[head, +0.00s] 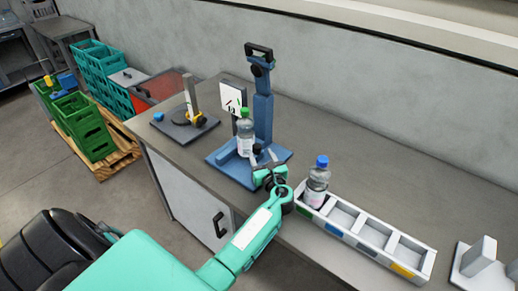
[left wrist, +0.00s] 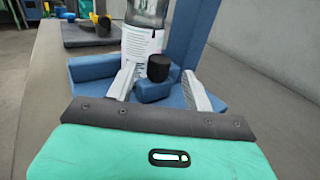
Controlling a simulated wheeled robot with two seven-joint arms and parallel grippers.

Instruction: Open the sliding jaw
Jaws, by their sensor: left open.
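The blue labelling fixture (head: 226,166) stands on the bench with a tall blue post (head: 263,110). A clear bottle with a green cap (head: 246,138) stands upright on it, and its label side shows in the left wrist view (left wrist: 142,42). The sliding jaw (left wrist: 152,91), a small blue block with a black knob (left wrist: 158,67), is just in front of the bottle. Whether it touches the bottle I cannot tell. My left gripper (left wrist: 158,82) is open, its fingers on either side of the jaw and knob. In the head view the left gripper (head: 264,163) partly covers the jaw.
A white tray with compartments (head: 372,236) lies to the right, with a blue-capped bottle (head: 317,180) in its left compartment. A dark plate with an upright post (head: 186,122) stands to the left. The bench behind the tray is clear.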

